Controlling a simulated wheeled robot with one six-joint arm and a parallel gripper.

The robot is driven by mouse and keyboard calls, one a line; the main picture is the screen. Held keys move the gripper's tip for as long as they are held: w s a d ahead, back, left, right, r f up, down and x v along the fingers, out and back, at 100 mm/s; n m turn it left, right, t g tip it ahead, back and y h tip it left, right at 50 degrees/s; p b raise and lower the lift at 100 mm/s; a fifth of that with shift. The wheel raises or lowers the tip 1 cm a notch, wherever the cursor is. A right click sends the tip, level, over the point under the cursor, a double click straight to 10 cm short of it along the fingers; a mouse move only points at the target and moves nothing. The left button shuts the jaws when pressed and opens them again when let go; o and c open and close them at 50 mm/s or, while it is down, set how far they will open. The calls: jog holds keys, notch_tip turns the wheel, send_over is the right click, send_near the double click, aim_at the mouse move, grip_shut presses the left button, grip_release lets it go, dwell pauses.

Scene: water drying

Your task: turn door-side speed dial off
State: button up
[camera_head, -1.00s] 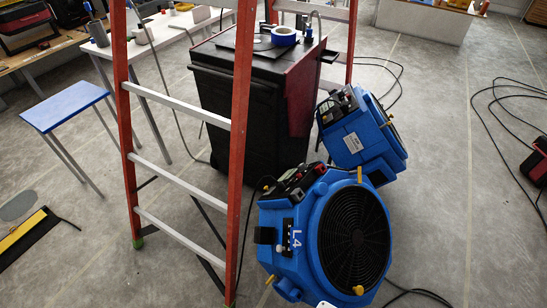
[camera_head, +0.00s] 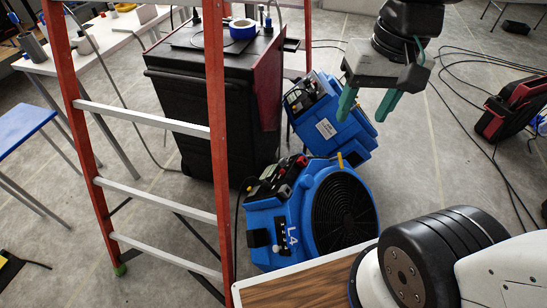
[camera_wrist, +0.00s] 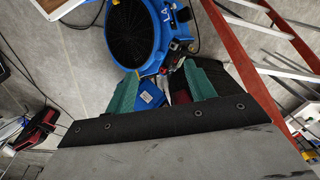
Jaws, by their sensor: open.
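Two blue air movers stand on the floor beside a black cabinet. The nearer one, marked L4 (camera_head: 292,238), has a round black grille facing right and a dark control panel (camera_head: 275,176) on top; its dial is too small to make out. The farther blower (camera_head: 328,128) sits behind it and also has a panel on top. My gripper (camera_head: 366,105) is open and empty, with green fingers, in the air to the right of and above the farther blower. In the wrist view, the gripper (camera_wrist: 160,88) is apart from the L4 blower (camera_wrist: 134,30) behind it.
A red ladder (camera_head: 218,120) stands left of the nearer blower. The black cabinet (camera_head: 190,100) carries a blue tape roll (camera_head: 242,29). A wooden-topped surface (camera_head: 305,287) is at the front. Cables and a red-black case (camera_head: 512,105) lie on the floor at right.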

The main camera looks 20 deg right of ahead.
jog(key=w+a+f+m+y, duration=0.1)
jog(key=w+f+m, duration=0.2)
jog(key=w, duration=0.5)
jog(key=w+a+f+m+y, duration=0.1)
jog(key=w+f+m, duration=0.2)
jog(key=w, duration=0.5)
jog(key=m+y, duration=0.2)
jog(key=m, duration=1.2)
send_over(283, 159)
jog(key=d, duration=0.2)
notch_tip(283, 159, down, 30)
jog(key=f+m, duration=0.1)
jog(key=f, duration=0.2)
jog(key=d+f+m, duration=0.1)
jog(key=f, duration=0.2)
jog(key=f+m, duration=0.1)
jog(key=f, duration=0.2)
jog(key=shift+s+d, duration=0.15)
jog(key=shift+d, duration=0.1)
jog(key=x, duration=0.6)
jog(key=shift+a+f, duration=0.1)
jog(key=shift+f, duration=0.3)
jog(key=shift+a+f, duration=0.25)
jog(key=shift+f, duration=0.3)
jog(key=c, duration=1)
